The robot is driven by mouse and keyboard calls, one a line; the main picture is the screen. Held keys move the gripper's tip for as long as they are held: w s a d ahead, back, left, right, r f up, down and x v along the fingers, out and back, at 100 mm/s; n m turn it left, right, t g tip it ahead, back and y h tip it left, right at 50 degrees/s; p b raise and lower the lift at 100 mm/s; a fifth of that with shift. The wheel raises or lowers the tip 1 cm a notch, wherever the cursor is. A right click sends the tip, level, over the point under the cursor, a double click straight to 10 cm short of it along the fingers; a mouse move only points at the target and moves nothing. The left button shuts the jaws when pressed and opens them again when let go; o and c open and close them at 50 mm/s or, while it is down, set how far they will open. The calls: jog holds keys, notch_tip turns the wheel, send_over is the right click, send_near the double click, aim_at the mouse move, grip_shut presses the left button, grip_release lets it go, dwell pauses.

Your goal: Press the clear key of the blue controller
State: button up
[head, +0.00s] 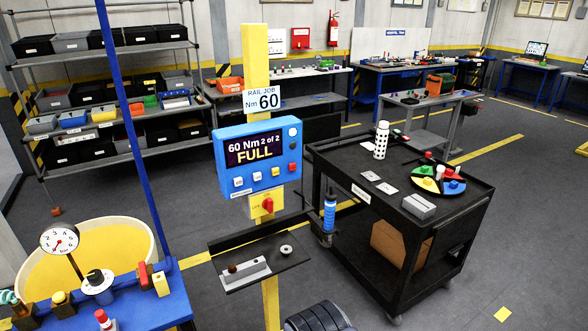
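The blue controller (219,166) is mounted on a yellow post, left of the picture's centre in the head view. Its dark screen (256,149) reads "60 Nm 2 of 2 FULL". A row of small keys (257,177) runs along the front below the screen. Small round parts sit at the right side of the front. The key labels are too small to read, so I cannot tell which one is the clear key. My gripper is not in view, and nothing is seen touching the controller.
A yellow box with a red switch (267,204) sits below the controller. A dark tray (293,262) juts out lower on the post. A blue-bodied tool (329,214) hangs to the right, beside a black cart (335,160). A blue bench (150,310) stands at lower left.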

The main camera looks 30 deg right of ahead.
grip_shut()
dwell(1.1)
